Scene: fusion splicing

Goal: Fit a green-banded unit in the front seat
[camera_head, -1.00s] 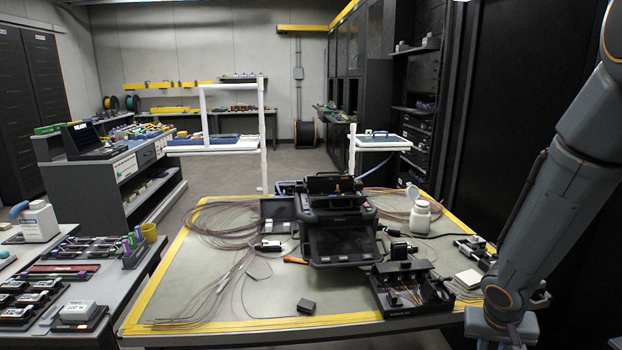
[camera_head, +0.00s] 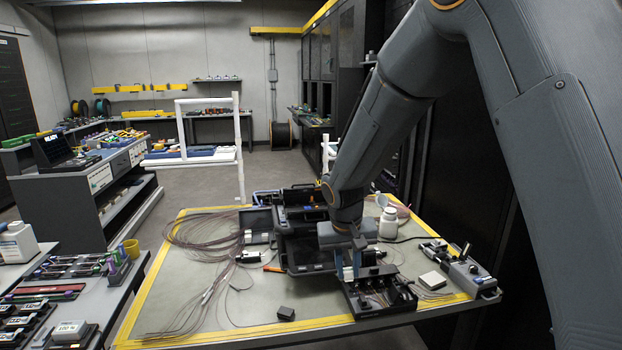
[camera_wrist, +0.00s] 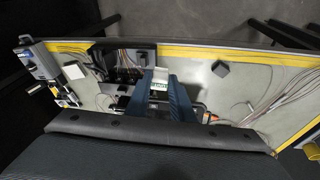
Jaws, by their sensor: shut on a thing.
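My gripper (camera_head: 348,271) points down over the work table, at the left end of an open black tray (camera_head: 378,309). In the wrist view its two blue fingers (camera_wrist: 159,90) are shut on a small white unit (camera_wrist: 160,76) with a green band. The unit is just above or beside the tray; I cannot tell whether it touches it. The tray, with its thin fibres, also shows in the wrist view (camera_wrist: 121,52). The black splicer (camera_head: 296,216) stands behind, partly hidden by my arm. I cannot make out the front seat clearly.
A white bottle (camera_head: 388,224), a pale square block (camera_head: 433,280) and a grey device (camera_head: 468,275) are at the right. A small dark block (camera_head: 286,313) lies left of the tray. Loose fibres (camera_head: 200,235) cover the table's left. A side bench (camera_head: 90,310) holds several units.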

